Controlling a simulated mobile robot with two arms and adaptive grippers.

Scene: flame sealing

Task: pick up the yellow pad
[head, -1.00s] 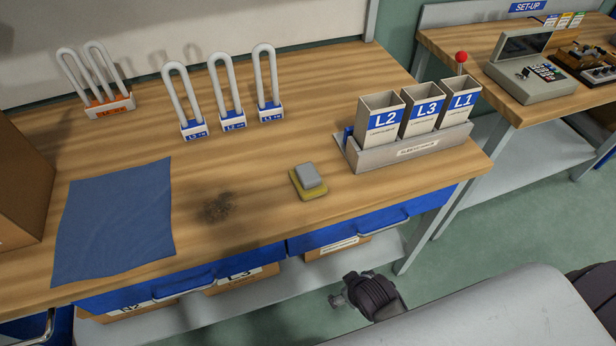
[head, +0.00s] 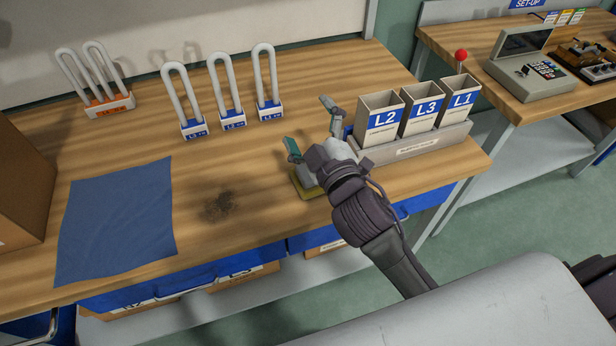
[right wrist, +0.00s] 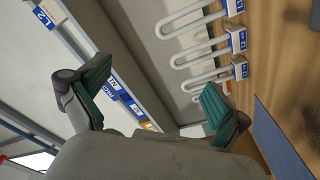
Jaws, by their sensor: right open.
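The yellow pad (head: 307,191) lies on the wooden table near its front edge, mostly hidden under my right gripper in the head view. Only its yellow left and lower edge shows; its grey upper part is hidden. My right gripper (head: 312,124) is open, with its fingers spread and pointing toward the back of the table, above the pad. In the right wrist view the two teal-lined fingers (right wrist: 153,98) are wide apart with nothing between them, and the pad is not visible there. My left gripper is not in view.
A holder (head: 417,150) with bins L2, L3 and L1 stands just right of my right gripper. Several white looped racks (head: 227,92) stand at the back. A dark smudge (head: 217,206) and a blue cloth (head: 118,222) lie to the left. The table between is clear.

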